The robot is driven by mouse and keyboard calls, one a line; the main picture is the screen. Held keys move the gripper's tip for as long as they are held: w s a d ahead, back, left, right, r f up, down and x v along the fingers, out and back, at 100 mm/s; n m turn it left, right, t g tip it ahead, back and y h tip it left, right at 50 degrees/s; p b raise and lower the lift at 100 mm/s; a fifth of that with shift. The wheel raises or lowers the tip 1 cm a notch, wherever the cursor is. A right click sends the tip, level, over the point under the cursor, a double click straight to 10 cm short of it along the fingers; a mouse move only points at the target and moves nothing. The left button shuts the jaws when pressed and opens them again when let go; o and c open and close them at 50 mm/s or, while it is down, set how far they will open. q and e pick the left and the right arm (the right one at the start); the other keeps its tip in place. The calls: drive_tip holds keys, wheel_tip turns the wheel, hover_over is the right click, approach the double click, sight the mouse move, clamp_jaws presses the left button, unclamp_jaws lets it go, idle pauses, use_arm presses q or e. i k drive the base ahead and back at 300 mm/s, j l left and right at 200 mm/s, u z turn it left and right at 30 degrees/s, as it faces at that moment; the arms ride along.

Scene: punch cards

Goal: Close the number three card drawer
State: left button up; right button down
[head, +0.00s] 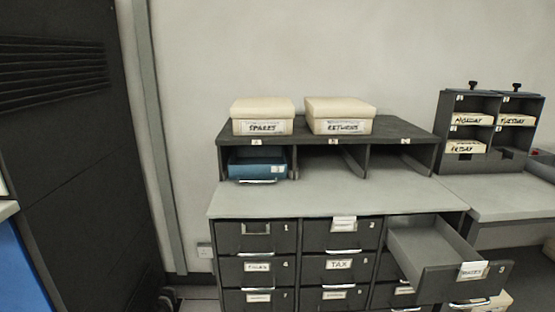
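The number three card drawer (465,279) is pulled well out of the dark grey cabinet at the top right of its drawer grid. Its inside (424,249) looks empty, and its front bears a white label and the number 3. The cabinet (270,228) has several other drawers, and those showing their fronts look shut, including drawer 1 (256,240) and drawer 2 (341,237). Neither of my grippers is in the head view.
A shelf unit (405,131) on the cabinet's grey top (330,194) carries boxes labelled SPARES (263,127) and RETURNS (340,126). A blue tray (257,168) sits in its left slot. A card rack (486,160) stands on the right bench. A dark tall cabinet (75,150) stands left.

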sight(431, 259)
drive_tip(key=z, duration=1.35)
